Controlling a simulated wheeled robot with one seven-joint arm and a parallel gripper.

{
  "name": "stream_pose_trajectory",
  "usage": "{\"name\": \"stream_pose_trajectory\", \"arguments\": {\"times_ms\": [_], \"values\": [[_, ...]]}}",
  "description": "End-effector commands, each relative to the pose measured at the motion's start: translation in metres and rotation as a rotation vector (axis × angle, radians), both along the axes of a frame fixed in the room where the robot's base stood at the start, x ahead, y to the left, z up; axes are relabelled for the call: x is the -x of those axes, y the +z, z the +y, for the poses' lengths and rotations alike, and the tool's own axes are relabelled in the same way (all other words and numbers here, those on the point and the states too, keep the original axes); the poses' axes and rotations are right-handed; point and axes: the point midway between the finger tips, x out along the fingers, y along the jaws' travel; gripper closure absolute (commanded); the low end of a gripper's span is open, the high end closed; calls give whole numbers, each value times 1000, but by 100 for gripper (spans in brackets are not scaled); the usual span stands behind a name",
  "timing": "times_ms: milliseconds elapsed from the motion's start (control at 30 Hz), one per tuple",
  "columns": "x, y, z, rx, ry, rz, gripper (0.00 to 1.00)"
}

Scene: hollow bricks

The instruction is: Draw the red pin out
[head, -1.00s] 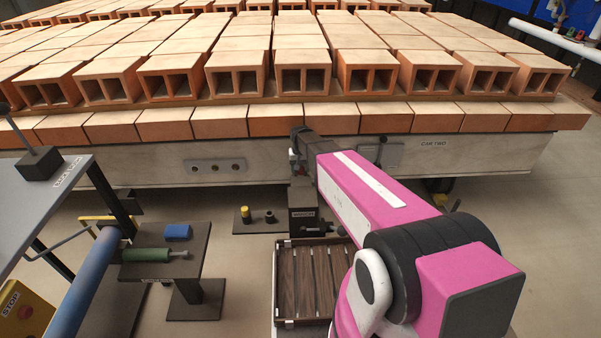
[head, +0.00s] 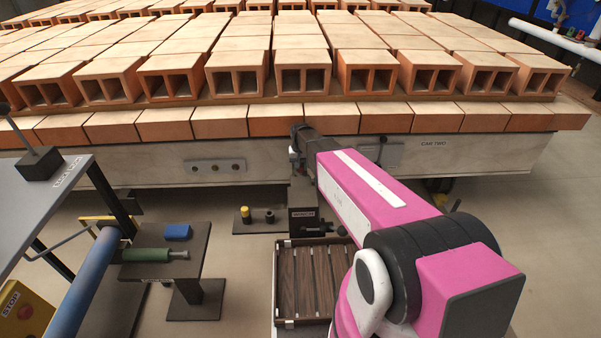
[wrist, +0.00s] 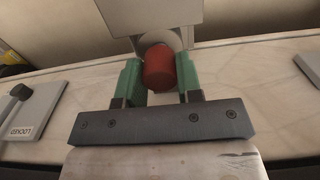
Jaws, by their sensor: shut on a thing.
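The red pin (wrist: 158,69) shows in the wrist view as a short round red end. The green fingers of my gripper (wrist: 159,80) are shut on it, one on each side. Behind the pin is a pale grey bracket (wrist: 150,18) with a rounded opening; how deep the pin sits in it cannot be told. In the head view my gripper (head: 297,158) is at the side of the brick cart (head: 235,150), just below the lower row of bricks. My arm hides most of the pin there.
A plate reading "LOCKED" (wrist: 32,112) with a dark knob lies left of the pin in the wrist view. Below the gripper stand a dark block (head: 305,222) and a slatted tray (head: 309,285). A small stand (head: 195,255) with a green-handled tool is at left.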

Motion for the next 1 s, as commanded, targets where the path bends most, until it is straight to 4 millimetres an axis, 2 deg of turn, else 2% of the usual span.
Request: {"name": "stream_pose_trajectory", "arguments": {"times_ms": [1000], "values": [[0, 26, 0, 0, 0, 0, 90]]}}
